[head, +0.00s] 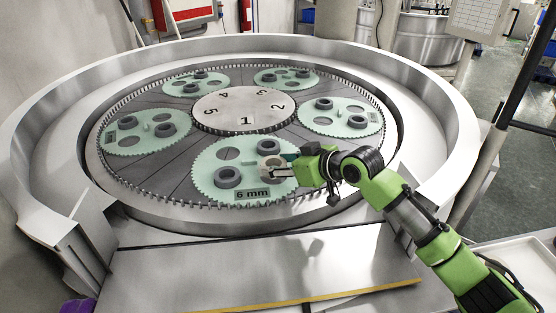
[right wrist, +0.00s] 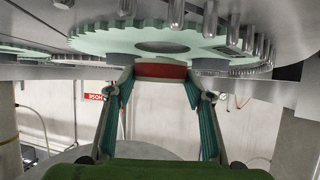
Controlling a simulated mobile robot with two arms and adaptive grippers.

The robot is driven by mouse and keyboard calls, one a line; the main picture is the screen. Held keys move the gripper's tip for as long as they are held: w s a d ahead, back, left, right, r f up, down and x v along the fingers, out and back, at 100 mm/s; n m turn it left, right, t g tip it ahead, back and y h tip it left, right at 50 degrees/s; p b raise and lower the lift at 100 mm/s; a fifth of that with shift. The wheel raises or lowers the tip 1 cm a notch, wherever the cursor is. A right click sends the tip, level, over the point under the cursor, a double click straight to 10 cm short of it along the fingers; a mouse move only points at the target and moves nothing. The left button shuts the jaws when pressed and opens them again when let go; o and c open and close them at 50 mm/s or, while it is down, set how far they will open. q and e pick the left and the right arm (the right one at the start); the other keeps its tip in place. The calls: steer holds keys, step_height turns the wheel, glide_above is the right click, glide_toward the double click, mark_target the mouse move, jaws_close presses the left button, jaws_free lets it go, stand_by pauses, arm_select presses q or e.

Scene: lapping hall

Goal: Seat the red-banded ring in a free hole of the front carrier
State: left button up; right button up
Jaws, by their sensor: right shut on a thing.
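The front carrier (head: 243,180) is a pale green toothed disc with a "6 mm" label in the head view; it also shows at the top of the right wrist view (right wrist: 100,40). A dark ring (head: 227,177) sits in its left part, and an open hole (head: 229,154) lies behind that. My right gripper (head: 283,170) is over the carrier's right part, shut on the red-banded ring (head: 267,164). The red band (right wrist: 162,71) shows between the fingertips in the right wrist view. I cannot tell whether the ring touches the carrier. My left gripper is not in view.
Several other green carriers with dark rings surround the numbered centre disc (head: 243,110). A raised metal rim (head: 440,125) encloses the machine. A flat metal shelf (head: 250,270) with a yellow edge lies in front. A pale tray (head: 520,260) is at the lower right.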

steer(key=shift+f, duration=0.25)
stand_by(1.2)
steer(key=shift+p, duration=0.8)
steer(key=shift+f+b, duration=0.45)
steer(key=shift+f, duration=0.4)
stand_by(0.4)
steer(key=o, duration=1.5)
steer(key=shift+c, duration=0.2)
steer(key=shift+s, duration=0.1)
steer(key=v, duration=1.2)
